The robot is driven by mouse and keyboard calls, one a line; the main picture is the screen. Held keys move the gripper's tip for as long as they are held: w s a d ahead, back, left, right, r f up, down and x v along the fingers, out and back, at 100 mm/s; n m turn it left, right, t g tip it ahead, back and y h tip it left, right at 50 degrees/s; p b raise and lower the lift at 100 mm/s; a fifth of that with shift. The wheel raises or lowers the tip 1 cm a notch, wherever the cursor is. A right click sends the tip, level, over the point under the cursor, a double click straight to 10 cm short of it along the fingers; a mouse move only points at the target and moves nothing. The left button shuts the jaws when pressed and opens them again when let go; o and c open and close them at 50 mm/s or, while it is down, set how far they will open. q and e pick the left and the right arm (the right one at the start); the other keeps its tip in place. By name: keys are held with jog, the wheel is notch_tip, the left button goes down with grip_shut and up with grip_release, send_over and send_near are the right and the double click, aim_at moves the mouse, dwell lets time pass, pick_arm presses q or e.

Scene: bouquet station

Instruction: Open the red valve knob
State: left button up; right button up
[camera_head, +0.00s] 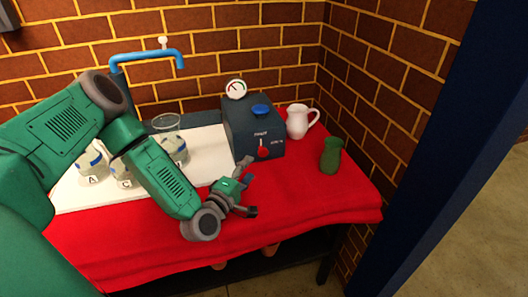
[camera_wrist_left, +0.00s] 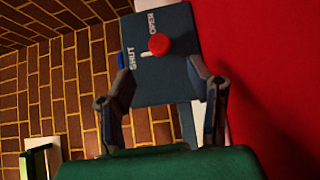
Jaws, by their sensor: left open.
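The red valve knob (camera_head: 263,152) is on the front of a dark blue-grey box (camera_head: 238,128) on the table. In the left wrist view the red knob (camera_wrist_left: 159,44) stands out from the panel, with the words OPEN and SHUT beside it. A short white mark by the knob lies on the side toward SHUT. My left gripper (camera_head: 247,187) is open and empty, in front of and below the knob. In the left wrist view its fingers (camera_wrist_left: 158,72) are spread, with the knob beyond them and between their lines, apart from both. My right gripper is not in view.
A gauge (camera_head: 235,89) and a blue cap (camera_head: 261,110) top the box. A white pitcher (camera_head: 298,121) and green vase (camera_head: 331,155) stand right of it. Red cloth (camera_head: 310,205) in front is clear.

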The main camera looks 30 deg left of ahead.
aim_at(262, 155)
pick_arm(q)
jog(key=w, duration=0.9)
jog(key=shift+a, duration=0.3)
jog(key=shift+f, duration=0.1)
grip_shut()
